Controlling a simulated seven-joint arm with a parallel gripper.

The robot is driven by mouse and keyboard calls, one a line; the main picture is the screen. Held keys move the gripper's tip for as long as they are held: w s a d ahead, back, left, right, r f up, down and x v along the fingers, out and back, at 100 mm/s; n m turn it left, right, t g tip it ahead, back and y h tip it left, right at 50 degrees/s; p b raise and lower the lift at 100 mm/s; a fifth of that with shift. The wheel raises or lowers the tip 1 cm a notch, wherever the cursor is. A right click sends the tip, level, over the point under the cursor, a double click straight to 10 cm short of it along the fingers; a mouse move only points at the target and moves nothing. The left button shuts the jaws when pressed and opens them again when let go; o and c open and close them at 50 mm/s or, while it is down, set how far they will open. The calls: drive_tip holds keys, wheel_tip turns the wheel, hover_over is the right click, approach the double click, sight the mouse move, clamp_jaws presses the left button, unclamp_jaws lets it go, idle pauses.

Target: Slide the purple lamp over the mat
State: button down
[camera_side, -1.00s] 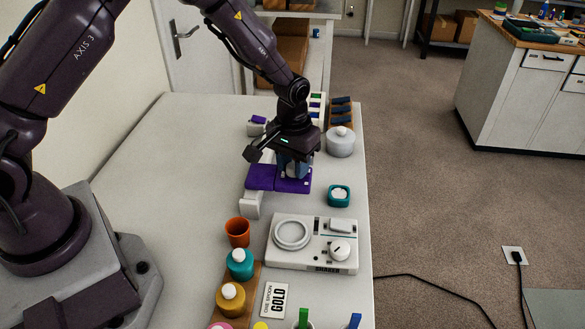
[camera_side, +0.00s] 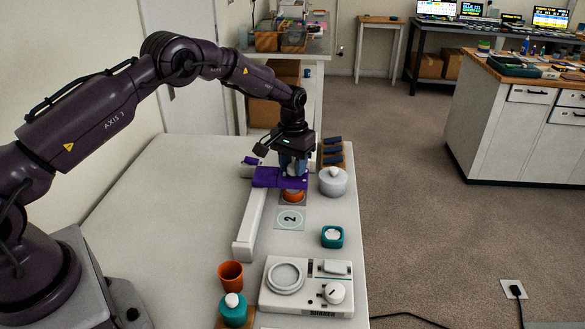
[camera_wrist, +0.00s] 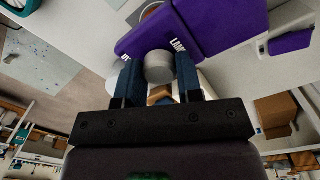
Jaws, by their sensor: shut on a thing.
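The purple lamp (camera_side: 266,178) sits across the far end of a white rail (camera_side: 248,225). In the wrist view its purple body (camera_wrist: 218,22) fills the top, with white lettering. My gripper (camera_side: 293,168) is over the lamp's right part. In the wrist view my gripper (camera_wrist: 158,78) has its blue fingers shut on the lamp's round grey knob (camera_wrist: 158,66). A grey mat marked 2 (camera_side: 290,219) lies bare on the near side of the lamp. An orange round thing (camera_side: 293,197) shows just under the lamp's near edge, on another grey square, partly hidden.
A lidded grey pot (camera_side: 333,182) stands close right of the lamp. A teal jar (camera_side: 332,237), a white shaker unit (camera_side: 307,287), an orange cup (camera_side: 231,275) and a teal bottle (camera_side: 233,309) stand nearer. Another purple-topped item (camera_side: 250,161) is behind. The table's left side is clear.

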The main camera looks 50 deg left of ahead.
sight(292, 164)
drive_tip(key=shift+w+a+r, duration=0.1)
drive_tip(key=shift+w+a, duration=0.1)
drive_tip(key=shift+a, duration=0.1)
drive_tip(key=c, duration=1.2)
unclamp_jaws()
drive_tip(key=o, duration=0.4)
drive_tip(key=shift+d, duration=0.1)
drive_tip(key=r, duration=1.3)
drive_tip(key=shift+s+a, duration=0.15)
drive_tip(key=shift+a, duration=0.05)
